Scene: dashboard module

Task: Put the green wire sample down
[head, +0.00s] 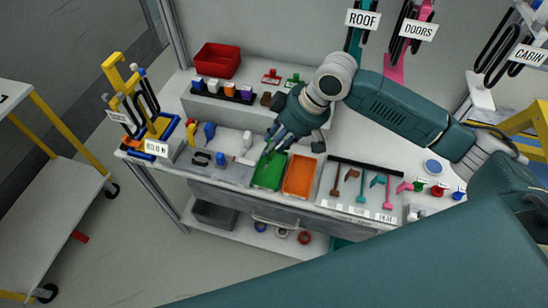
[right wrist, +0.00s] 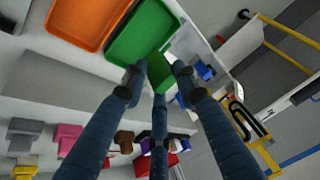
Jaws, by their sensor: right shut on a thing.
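My right gripper (head: 275,140) is over the worktable, just behind the green tray (head: 269,173), pointing down. In the right wrist view its fingers (right wrist: 159,78) close around a small green piece, which I take to be the green wire sample. It merges in colour with the green tray (right wrist: 142,35) behind it, so its outline is hard to tell. I cannot tell whether the sample touches the tray. My left gripper is not in view.
An orange tray (head: 300,176) stands right of the green one. A rack of coloured tools (head: 361,190) is farther right. A red bin (head: 217,60) and a row of small blocks (head: 224,90) stand on the raised shelf behind. A yellow stand (head: 158,125) is at left.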

